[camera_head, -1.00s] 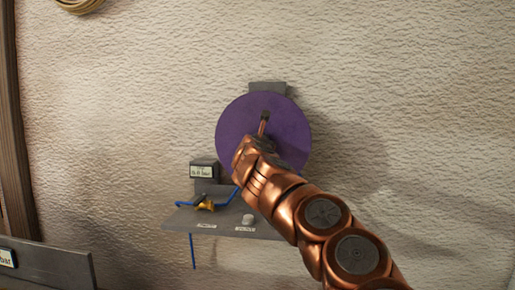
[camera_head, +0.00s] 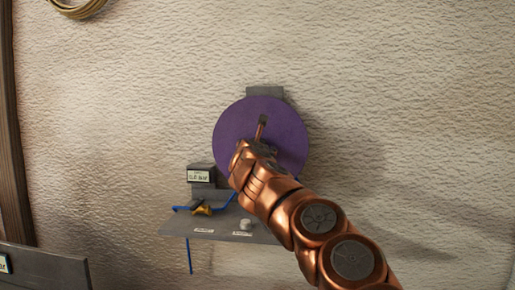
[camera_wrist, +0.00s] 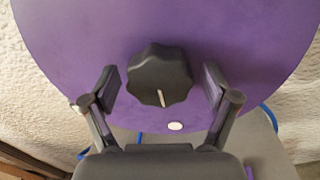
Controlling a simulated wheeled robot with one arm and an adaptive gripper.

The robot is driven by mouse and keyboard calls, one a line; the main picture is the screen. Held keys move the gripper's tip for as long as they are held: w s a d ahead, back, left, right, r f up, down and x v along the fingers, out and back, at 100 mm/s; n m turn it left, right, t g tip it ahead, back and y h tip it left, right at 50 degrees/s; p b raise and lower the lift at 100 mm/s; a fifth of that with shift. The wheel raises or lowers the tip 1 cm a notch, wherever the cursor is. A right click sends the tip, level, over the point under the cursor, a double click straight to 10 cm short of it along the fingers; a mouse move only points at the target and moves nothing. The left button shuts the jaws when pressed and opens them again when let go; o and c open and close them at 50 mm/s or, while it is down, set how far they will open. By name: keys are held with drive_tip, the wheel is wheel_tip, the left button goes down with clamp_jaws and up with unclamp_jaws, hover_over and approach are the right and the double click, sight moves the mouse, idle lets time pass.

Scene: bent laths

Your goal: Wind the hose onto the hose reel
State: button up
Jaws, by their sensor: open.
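The hose reel shows as a purple disc (camera_head: 285,120) on the wall, and it fills much of the wrist view (camera_wrist: 230,40). A dark lobed knob (camera_wrist: 160,75) with a pale line stands in front of the disc. My gripper (camera_wrist: 160,85) is open, one finger on each side of the knob, with visible gaps. Whether the fingertips reach as deep as the knob is unclear. In the head view my arm hides the disc's lower middle. The blue hose (camera_head: 189,256) hangs below the shelf, and part of it runs up toward the reel behind my arm.
Below the reel is a grey shelf (camera_head: 225,234) with a brass fitting (camera_head: 203,210), a pale knob (camera_head: 245,224) and a labelled box (camera_head: 200,174). A coil (camera_head: 80,8) hangs at upper left. A dark board (camera_head: 45,268) stands at lower left. The wall at right is clear.

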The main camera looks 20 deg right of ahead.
drive_tip(key=v, duration=1.2)
idle(0.6)
